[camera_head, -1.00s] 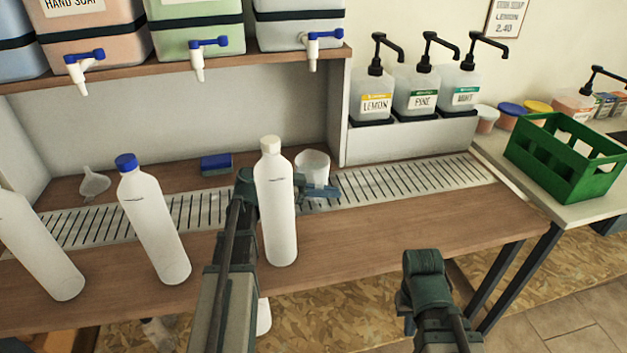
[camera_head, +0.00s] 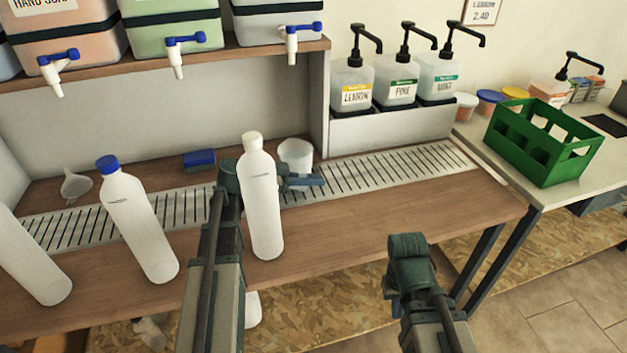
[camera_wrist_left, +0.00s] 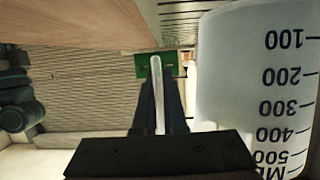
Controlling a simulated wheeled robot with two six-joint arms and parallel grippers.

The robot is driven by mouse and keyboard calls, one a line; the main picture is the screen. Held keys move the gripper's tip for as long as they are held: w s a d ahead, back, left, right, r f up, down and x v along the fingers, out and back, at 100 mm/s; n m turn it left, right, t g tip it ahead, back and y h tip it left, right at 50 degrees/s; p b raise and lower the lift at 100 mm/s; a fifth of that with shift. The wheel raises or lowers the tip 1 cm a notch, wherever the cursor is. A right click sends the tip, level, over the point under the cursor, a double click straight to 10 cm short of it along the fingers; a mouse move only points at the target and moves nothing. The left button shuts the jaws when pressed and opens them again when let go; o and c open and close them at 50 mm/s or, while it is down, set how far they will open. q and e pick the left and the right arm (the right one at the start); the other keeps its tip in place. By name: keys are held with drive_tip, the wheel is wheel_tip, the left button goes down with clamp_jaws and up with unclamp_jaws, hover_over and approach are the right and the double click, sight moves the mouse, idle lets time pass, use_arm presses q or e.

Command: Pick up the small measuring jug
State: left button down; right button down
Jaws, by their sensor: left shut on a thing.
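The small measuring jug (camera_head: 296,152) is white and translucent, upright at the drip grating, partly behind a white-capped bottle. In the left wrist view the jug (camera_wrist_left: 255,75) fills the right side, with its printed scale upside down. My left gripper (camera_head: 308,181) reaches behind the bottle to the jug's front right. In the wrist view its dark fingers (camera_wrist_left: 158,95) are shut on a pale upright strip beside the jug, which looks like its handle. Whether the jug's base touches the grating is hidden. My right gripper (camera_head: 405,285) hangs before the counter; its fingers are not clearly seen.
The white-capped bottle (camera_head: 262,205) stands close against my left arm. A blue-capped bottle (camera_head: 138,225), a funnel (camera_head: 75,185) and a blue sponge (camera_head: 199,159) are to the left. Pump dispensers (camera_head: 398,85) stand behind; a green crate (camera_head: 540,143) is at right. The grating (camera_head: 400,170) is clear on the right.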

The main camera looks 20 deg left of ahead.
wheel_tip(320, 180, up, 9)
drive_tip(key=p, duration=0.8)
drive_tip(key=shift+f, duration=0.2)
